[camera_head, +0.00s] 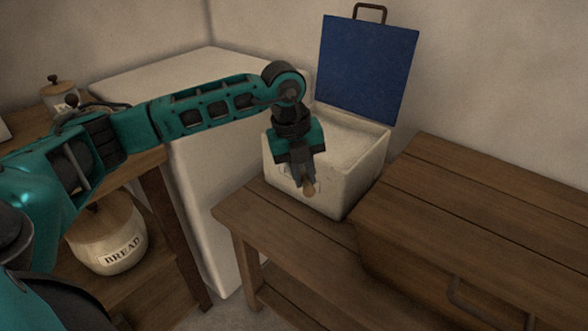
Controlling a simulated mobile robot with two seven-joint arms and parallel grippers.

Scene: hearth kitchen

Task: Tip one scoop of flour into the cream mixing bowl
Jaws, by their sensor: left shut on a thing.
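A white flour bin (351,185) stands on a low wooden bench, its blue lid (367,65) raised. A pale fill, seemingly flour (350,137), shows inside. My left gripper (306,179) points down in front of the bin's near side and covers part of its lettering. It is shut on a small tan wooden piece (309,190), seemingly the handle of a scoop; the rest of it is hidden. I cannot tell whether it holds flour. The cream mixing bowl and my right gripper are not in view.
A wooden bench (290,233) carries the bin. A wooden cabinet (480,210) with a clear top stands at the right. A tall pale block (185,85) stands behind my left arm. A bread crock (108,245) and a lidded jar (60,98) are at the left.

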